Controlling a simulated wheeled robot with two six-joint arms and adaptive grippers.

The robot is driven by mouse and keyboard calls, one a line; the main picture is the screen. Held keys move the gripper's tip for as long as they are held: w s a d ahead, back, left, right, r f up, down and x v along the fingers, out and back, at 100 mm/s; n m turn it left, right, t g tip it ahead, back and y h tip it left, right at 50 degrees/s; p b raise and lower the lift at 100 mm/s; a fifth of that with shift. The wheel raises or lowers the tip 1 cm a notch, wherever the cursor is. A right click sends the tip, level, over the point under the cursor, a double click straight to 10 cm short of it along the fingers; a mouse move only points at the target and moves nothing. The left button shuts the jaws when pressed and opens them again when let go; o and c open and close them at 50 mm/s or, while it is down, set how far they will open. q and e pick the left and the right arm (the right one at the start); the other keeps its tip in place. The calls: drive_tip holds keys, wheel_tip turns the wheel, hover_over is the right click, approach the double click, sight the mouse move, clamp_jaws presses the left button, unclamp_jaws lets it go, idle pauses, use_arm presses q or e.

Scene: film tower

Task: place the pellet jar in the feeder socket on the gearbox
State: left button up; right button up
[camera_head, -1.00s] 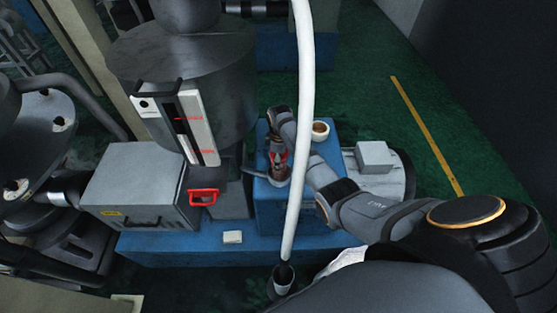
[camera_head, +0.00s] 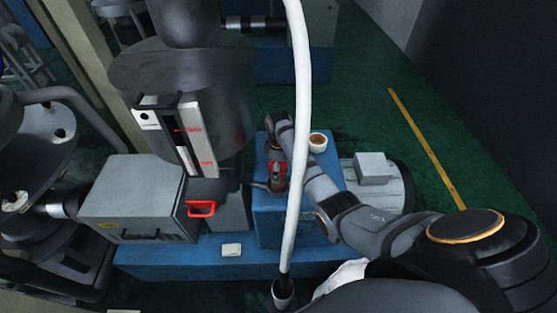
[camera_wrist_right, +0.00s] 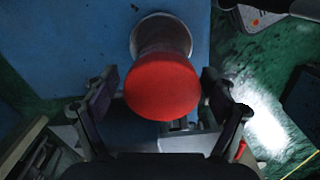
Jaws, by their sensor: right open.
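The pellet jar (camera_head: 277,171) shows a red top and stands on the blue gearbox (camera_head: 268,228). My right gripper (camera_wrist_right: 160,82) is open, with one finger on each side of the lid and visible gaps. My left gripper is out of view.
A pale-rimmed cup with brown contents (camera_head: 318,142) is on the gearbox right of the jar. A white hose (camera_head: 301,90) hangs in front of the machine. A grey motor (camera_head: 376,180) is to the right.

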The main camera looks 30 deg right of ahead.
wheel_tip(320, 180, up, 9)
drive_tip(key=shift+s+b, duration=0.1)
drive_tip(key=shift+b, duration=0.9)
drive_tip(key=shift+r, duration=0.45)
